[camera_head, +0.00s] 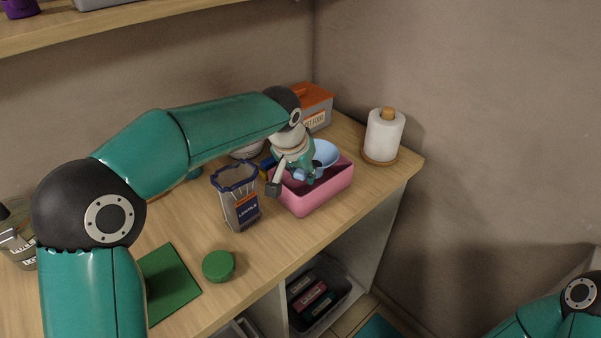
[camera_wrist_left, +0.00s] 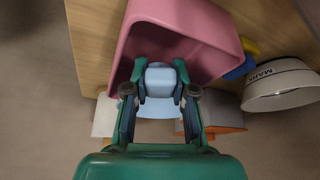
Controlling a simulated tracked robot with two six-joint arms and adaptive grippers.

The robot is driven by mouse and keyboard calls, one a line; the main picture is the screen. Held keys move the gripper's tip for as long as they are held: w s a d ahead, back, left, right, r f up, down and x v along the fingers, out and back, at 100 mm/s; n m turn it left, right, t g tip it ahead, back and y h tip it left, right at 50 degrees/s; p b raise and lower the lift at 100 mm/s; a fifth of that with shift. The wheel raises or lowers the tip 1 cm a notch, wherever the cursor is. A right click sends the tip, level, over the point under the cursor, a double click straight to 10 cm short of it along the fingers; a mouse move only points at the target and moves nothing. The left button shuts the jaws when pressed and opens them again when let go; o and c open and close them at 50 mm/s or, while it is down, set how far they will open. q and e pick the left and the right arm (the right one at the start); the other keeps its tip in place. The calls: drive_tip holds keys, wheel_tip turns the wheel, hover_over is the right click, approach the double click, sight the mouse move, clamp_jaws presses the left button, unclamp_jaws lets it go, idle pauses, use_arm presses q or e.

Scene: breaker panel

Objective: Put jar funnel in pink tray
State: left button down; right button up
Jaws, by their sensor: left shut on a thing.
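The jar funnel (camera_head: 326,152) is light blue, with a wide bowl end and a narrow end. My left gripper (camera_head: 304,174) is shut on the funnel and holds it over the pink tray (camera_head: 322,202). In the left wrist view the fingers (camera_wrist_left: 160,88) close on both sides of a pale blue part of the funnel (camera_wrist_left: 160,76), with the tray (camera_wrist_left: 190,22) beyond them. The tray stands near the counter's front edge. I cannot tell whether the funnel touches it. My right gripper is out of view.
A clear jar (camera_head: 240,205) with a blue rim stands just left of the tray. A paper roll (camera_head: 384,135) and a grey-orange box (camera_head: 316,108) stand behind. A green lid (camera_head: 218,266) and green mat (camera_head: 172,282) lie front left. A white bowl (camera_wrist_left: 282,88) is beside the tray.

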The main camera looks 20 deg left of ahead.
use_arm(q)
drive_tip(key=shift+f+b, duration=0.5)
drive_tip(key=shift+f, duration=0.1)
drive_tip(key=c, duration=1.2)
unclamp_jaws()
drive_tip(key=shift+r, duration=0.15)
drive_tip(key=shift+r+p, duration=0.35)
drive_tip(key=shift+p, duration=0.05)
drive_tip(key=v, duration=1.2)
drive_tip(key=shift+r+p, duration=0.15)
drive_tip(key=shift+p, duration=0.2)
